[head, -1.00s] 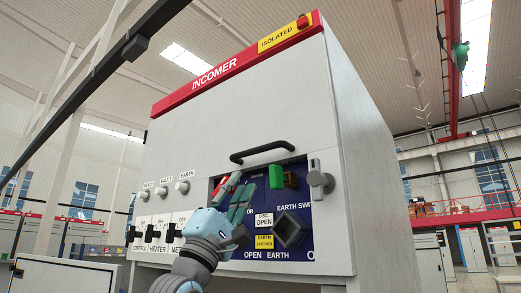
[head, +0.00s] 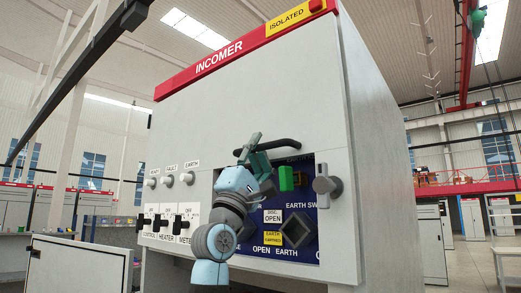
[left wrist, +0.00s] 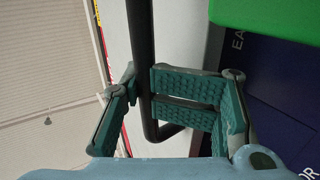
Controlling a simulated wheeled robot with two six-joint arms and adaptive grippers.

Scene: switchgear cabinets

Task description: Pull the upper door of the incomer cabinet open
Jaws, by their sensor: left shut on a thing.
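The incomer cabinet stands ahead with its white upper door (head: 270,95) under a red INCOMER strip (head: 219,60). The door looks flush with the cabinet front. Its black bar handle (head: 284,144) is at the door's lower edge. My left gripper (head: 254,152) is at the handle's left end. In the left wrist view the handle (left wrist: 142,55) passes between the green-padded fingers (left wrist: 146,98), which are shut on it. The gripper and wrist hide part of the blue panel below. My right gripper is not in view.
A grey rotary lever (head: 327,185) sticks out right of the blue panel (head: 303,222). A green block (head: 286,178) sits just below the handle. Knobs (head: 169,180) and black switches (head: 162,222) are at left.

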